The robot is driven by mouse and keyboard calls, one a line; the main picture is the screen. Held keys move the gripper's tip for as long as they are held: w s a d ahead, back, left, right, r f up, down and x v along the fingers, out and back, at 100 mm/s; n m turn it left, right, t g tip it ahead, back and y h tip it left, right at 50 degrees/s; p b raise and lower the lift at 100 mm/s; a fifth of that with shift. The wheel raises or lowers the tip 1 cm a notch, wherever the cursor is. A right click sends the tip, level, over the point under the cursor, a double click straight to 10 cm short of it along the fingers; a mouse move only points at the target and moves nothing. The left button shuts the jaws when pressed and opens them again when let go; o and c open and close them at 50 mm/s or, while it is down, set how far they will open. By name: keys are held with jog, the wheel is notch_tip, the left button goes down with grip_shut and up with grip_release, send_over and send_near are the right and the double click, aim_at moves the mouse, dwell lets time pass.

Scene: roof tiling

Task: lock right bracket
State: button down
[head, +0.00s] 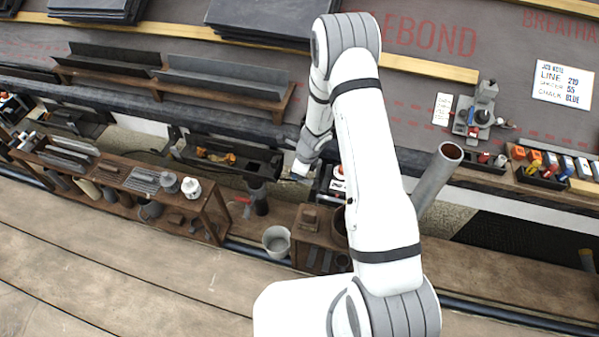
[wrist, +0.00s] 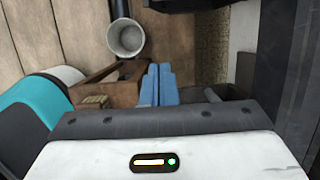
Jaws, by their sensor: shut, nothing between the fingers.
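My gripper (head: 298,174) is at the end of my arm, low over the edge of the dark work surface in the head view. It is just right of a dark tool tray (head: 225,156). In the wrist view its blue fingers (wrist: 158,84) are together with nothing between them. They point toward a brown wooden box and a grey bucket (wrist: 126,38). I cannot single out the right bracket or its lock in either view. My arm hides part of the area right of the gripper.
The bucket (head: 276,241) stands beside a wooden box (head: 318,240). A wooden shelf (head: 130,185) with tools stands at left. A grey pipe (head: 438,178) rises right of my arm. Dark parts (wrist: 298,85) crowd the wrist view's right side. Bare boards (head: 120,270) lie in front.

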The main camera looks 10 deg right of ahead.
jog(key=shift+a+f, duration=0.15)
dwell(0.7)
jog(key=w+a+r+p, duration=0.1)
jog(key=a+r+p, duration=0.25)
jog(key=r, duration=0.25)
jog(key=w+a+r+p, duration=0.2)
jog(key=a+r+p, duration=0.1)
jog(key=r+p, duration=0.3)
notch_tip(320, 180, up, 15)
jog(key=s+d+n+p, duration=0.2)
jog(key=n, duration=0.3)
jog(key=s+d+r+n+p, duration=0.25)
jog(key=s+r+n, duration=0.2)
jog(key=r, duration=0.35)
jog(key=s+d+r+n+h+p, duration=0.1)
jog(key=s+d+r+n, duration=0.2)
jog(key=s+r, duration=0.45)
jog(key=s+d+r+n+p, duration=0.2)
jog(key=s+r+n, duration=0.2)
jog(key=r, duration=0.6)
jog(key=s+d+r+n+h+p, duration=0.1)
jog(key=s+d+r+n, duration=0.2)
jog(key=s, duration=0.2)
jog(key=s+d+r+n+t+h+p, duration=0.1)
jog(key=s+d+r+n, duration=0.1)
jog(key=s, duration=0.4)
jog(key=shift+d+r+n+p, duration=0.35)
jog(key=shift+d+r+n, duration=0.05)
jog(key=shift+r+n, duration=0.15)
